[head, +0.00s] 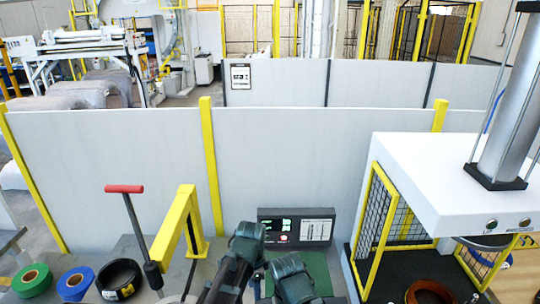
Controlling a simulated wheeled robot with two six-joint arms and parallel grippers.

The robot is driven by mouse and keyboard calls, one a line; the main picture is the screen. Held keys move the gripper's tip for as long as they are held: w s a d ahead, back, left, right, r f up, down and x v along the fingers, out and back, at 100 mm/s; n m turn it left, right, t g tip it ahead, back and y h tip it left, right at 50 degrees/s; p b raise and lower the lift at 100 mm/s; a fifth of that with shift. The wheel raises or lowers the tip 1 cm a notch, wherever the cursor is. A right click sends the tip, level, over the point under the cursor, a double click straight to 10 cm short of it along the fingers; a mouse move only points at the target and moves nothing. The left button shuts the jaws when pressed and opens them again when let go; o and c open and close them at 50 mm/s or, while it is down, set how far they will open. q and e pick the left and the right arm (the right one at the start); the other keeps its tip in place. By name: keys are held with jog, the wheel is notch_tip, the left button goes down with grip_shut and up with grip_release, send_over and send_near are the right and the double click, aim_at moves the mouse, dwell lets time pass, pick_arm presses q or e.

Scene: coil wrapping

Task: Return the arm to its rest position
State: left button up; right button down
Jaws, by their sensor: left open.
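My left gripper (267,262) shows at the bottom middle of the head view. Its two dark, rounded fingers are apart, with nothing visible held between them. It is in front of a green surface and a dark control panel (296,227) with lit green digits. The lower part of the arm is cut off by the frame's bottom edge. My right gripper cannot be made out.
A yellow post frame (181,226) and a red-handled tool (124,189) stand left of the gripper. Green (32,280), blue (75,283) and black (119,279) tape rolls lie further left. A white press (440,185) with a copper-coloured coil (429,292) below stands right. Grey panels (320,150) close off the back.

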pick_arm(q)
jog(key=s+a+n, duration=0.6)
jog(key=a+n, duration=0.6)
jog(key=n, duration=0.1)
jog(key=s+d+f+m+b, duration=0.1)
jog(key=s+d+f+b, duration=0.1)
jog(key=d, duration=0.3)
jog(key=s+d+f+m+y+b, duration=0.1)
jog(key=s+d+f+m+b, duration=0.1)
jog(key=d+f+b, duration=0.3)
jog(key=shift+s+d, duration=0.3)
jog(key=shift+s, duration=0.55)
